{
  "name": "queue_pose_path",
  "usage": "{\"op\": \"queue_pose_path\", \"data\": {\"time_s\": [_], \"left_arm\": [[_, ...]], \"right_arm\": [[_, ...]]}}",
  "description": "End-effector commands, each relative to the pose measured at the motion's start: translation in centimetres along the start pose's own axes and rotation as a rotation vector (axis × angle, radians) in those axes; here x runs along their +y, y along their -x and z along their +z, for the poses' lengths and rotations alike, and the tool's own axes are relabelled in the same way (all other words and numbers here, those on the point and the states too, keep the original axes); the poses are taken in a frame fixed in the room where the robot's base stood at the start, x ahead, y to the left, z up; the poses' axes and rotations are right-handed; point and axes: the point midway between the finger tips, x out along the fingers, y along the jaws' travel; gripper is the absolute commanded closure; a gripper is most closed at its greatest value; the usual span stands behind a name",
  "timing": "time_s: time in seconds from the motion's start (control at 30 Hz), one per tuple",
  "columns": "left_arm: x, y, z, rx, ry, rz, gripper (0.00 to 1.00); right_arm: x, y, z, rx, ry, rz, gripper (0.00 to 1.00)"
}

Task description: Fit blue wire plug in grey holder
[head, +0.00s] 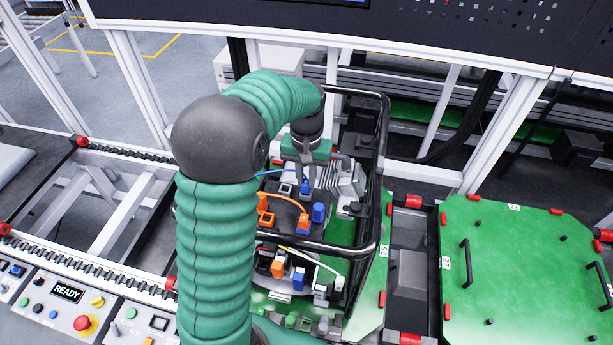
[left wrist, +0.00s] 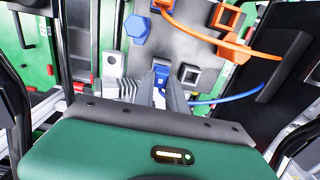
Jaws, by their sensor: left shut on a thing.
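My left gripper (head: 306,178) reaches down into the black-framed fixture. In the left wrist view its fingers (left wrist: 164,88) are shut on the blue plug (left wrist: 160,73), whose far end shows between the fingertips. The blue plug also shows just below the fingers in the head view (head: 305,188). Its blue wire (left wrist: 217,99) curves off to the right in the wrist view. A square grey holder (left wrist: 191,75) with a dark opening sits right beside the plug. The fingers hide part of the plug, so I cannot tell whether it touches a holder. My right gripper is not in view.
An orange plug (left wrist: 229,50) with an orange wire and a blue hexagonal piece (left wrist: 137,28) sit on the dark plate. A ribbed metal block (head: 327,175) stands close to the gripper. The black tube frame (head: 384,140) surrounds the fixture. A green pallet (head: 510,260) lies at right.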

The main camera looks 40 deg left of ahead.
Motion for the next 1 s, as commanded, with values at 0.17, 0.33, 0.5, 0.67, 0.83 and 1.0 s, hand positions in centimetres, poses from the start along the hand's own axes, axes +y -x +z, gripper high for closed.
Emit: {"op": "queue_pose_path", "data": {"time_s": [0.17, 0.33, 0.5, 0.67, 0.83, 1.0], "left_arm": [[0.0, -0.55, 0.02, -0.001, 0.0, 0.0, 1.0], [0.0, -0.98, 0.02, -0.001, 0.0, 0.0, 1.0], [0.0, -0.87, 0.01, -0.001, 0.0, 0.0, 0.83], [0.0, -0.85, 0.01, 0.0, 0.0, 0.0, 0.62], [0.0, -0.85, 0.0, 0.0, 0.0, 0.0, 0.58], [0.01, -0.71, -0.03, 0.001, 0.0, 0.0, 0.58]], "right_arm": [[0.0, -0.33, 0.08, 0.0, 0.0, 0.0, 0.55], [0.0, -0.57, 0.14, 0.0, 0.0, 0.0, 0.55], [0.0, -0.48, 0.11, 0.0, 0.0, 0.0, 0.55], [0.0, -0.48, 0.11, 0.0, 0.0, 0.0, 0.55], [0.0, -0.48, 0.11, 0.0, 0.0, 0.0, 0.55], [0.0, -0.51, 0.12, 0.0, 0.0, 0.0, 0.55]]}}
